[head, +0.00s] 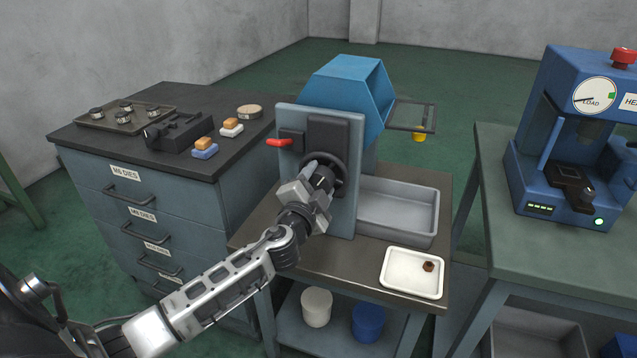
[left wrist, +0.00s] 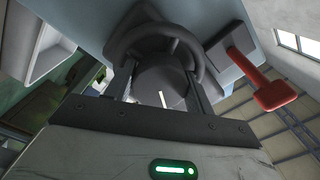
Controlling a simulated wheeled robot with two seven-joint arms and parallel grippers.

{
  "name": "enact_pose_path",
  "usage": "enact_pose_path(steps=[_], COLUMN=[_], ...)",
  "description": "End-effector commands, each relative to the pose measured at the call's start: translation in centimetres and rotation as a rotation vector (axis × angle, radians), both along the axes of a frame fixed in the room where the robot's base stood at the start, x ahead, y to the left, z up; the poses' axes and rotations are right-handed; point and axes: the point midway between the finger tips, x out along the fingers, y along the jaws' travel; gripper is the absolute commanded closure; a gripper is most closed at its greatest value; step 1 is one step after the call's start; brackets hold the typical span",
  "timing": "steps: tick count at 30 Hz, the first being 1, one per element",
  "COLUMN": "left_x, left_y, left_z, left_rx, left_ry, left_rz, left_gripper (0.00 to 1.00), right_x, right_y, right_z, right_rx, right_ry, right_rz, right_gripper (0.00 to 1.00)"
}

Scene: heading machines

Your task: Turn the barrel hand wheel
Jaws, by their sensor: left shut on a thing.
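The dark barrel hand wheel (head: 341,163) is on the grey front plate of the blue machine (head: 345,85). My left gripper (head: 322,180) reaches it from the front and covers part of its rim and hub. In the left wrist view, the wheel's curved rim (left wrist: 150,32) arches around a dark round hub (left wrist: 160,80) with a white mark. The left gripper's two fingers (left wrist: 160,92) stand on either side of the hub, shut on the wheel. The exact contact is partly hidden. My right gripper is in neither view.
A red lever (head: 279,142) sticks out left of the wheel, close to my gripper in the left wrist view (left wrist: 272,92). A grey bin (head: 398,225) and a white tray (head: 392,287) with a small brown part are at right. A drawer cabinet (head: 205,225) stands left.

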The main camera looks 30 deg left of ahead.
Motion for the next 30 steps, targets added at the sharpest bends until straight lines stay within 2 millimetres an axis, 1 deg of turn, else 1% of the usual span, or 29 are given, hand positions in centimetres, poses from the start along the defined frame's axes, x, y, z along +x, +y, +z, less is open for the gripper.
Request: enact_pose_path(steps=[18,24,30], left_x=[-0.01,-0.01,-0.01], left_y=[0.03,0.00,-0.01], left_z=[0.16,0.19,0.16], left_rx=[0.566,0.721,0.833], left_ry=[0.137,0.173,0.200], left_rz=[0.000,-0.001,-0.002], left_gripper=[0.69,0.69,0.69], right_x=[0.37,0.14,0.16], right_y=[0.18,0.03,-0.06], right_z=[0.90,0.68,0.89], right_rx=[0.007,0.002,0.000], right_ry=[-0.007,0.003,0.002], right_rz=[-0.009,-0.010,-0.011], right_gripper=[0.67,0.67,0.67])
